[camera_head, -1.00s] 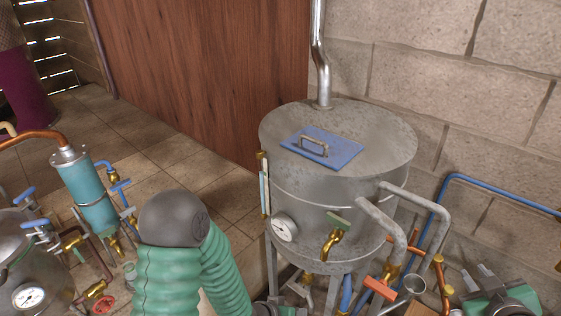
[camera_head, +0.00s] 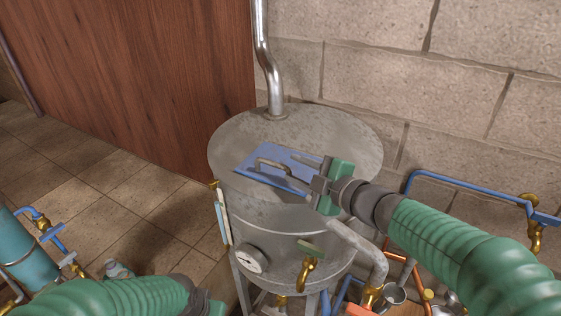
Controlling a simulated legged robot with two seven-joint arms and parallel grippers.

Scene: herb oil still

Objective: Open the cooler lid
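The cooler is a grey metal drum (camera_head: 300,230) in the middle of the head view. Its lid is a blue square panel (camera_head: 248,166) lying flat and closed on the drum's top. A metal bar handle (camera_head: 268,162) stands on the lid. My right gripper (camera_head: 288,167) reaches in from the right over the lid. Its two fingers are apart and point at the handle's right end. I cannot tell whether they touch it. My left arm is at the bottom left, with only part of its gripper (camera_head: 212,306) at the lower edge; its fingers are out of frame.
A steel pipe (camera_head: 265,60) rises from the back of the drum. A gauge (camera_head: 251,259) and a brass tap (camera_head: 307,272) are on its front. A blue pipe (camera_head: 465,184) runs along the block wall at right. A teal cylinder (camera_head: 28,262) stands at left. Tiled floor is clear between.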

